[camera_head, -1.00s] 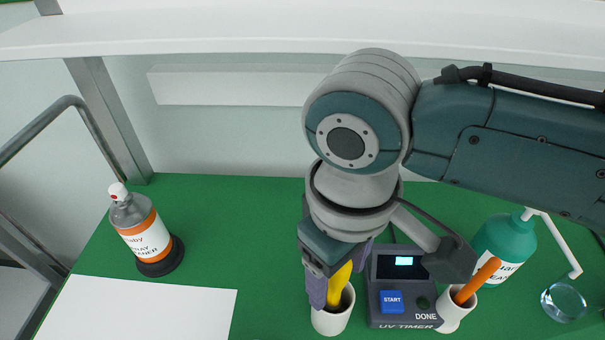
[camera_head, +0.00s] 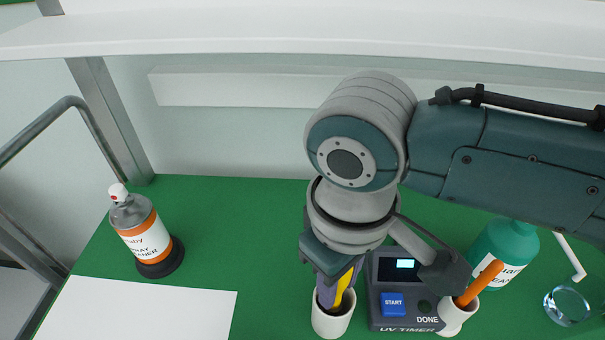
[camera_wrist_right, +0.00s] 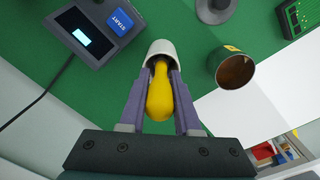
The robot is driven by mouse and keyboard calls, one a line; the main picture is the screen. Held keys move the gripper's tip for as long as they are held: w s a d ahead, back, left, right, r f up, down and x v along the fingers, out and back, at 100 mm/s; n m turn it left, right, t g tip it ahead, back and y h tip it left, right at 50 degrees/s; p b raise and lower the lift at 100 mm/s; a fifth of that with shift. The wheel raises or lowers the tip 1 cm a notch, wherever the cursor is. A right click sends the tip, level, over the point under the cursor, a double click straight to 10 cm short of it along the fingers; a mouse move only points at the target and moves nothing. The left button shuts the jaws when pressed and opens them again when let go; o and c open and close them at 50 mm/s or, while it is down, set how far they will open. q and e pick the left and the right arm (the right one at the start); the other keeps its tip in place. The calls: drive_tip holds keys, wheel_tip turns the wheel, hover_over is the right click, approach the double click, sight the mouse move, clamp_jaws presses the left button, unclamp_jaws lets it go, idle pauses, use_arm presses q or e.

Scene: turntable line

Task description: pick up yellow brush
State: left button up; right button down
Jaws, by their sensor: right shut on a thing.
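The yellow brush (camera_head: 344,283) stands handle-up in a white cup (camera_head: 333,318) at the front middle of the green bench. In the right wrist view the yellow brush (camera_wrist_right: 160,92) lies between the purple fingers, and the white cup (camera_wrist_right: 161,50) is around its lower part. My right gripper (camera_head: 335,285) is shut on the yellow handle just at the cup's rim. It also fills the lower middle of the right wrist view (camera_wrist_right: 160,95). The brush's lower end is hidden in the cup. My left gripper is not in view.
A UV timer (camera_head: 405,295) stands close right of the cup. An orange-handled tool (camera_head: 478,283) sits in a second white cup (camera_head: 455,316). A teal bottle (camera_head: 507,243) and a glass (camera_head: 566,305) stand farther right. A spray can (camera_head: 142,232) and white sheet (camera_head: 140,310) are left.

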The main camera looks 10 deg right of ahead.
idle(0.4)
drive_tip(key=shift+r, duration=0.55)
wheel_tip(320, 180, up, 14)
drive_tip(key=shift+f+p, duration=0.1)
drive_tip(key=shift+p, duration=1.1)
wheel_tip(320, 180, up, 5)
drive_tip(key=shift+r+p, duration=0.1)
drive_tip(key=shift+p, duration=0.95)
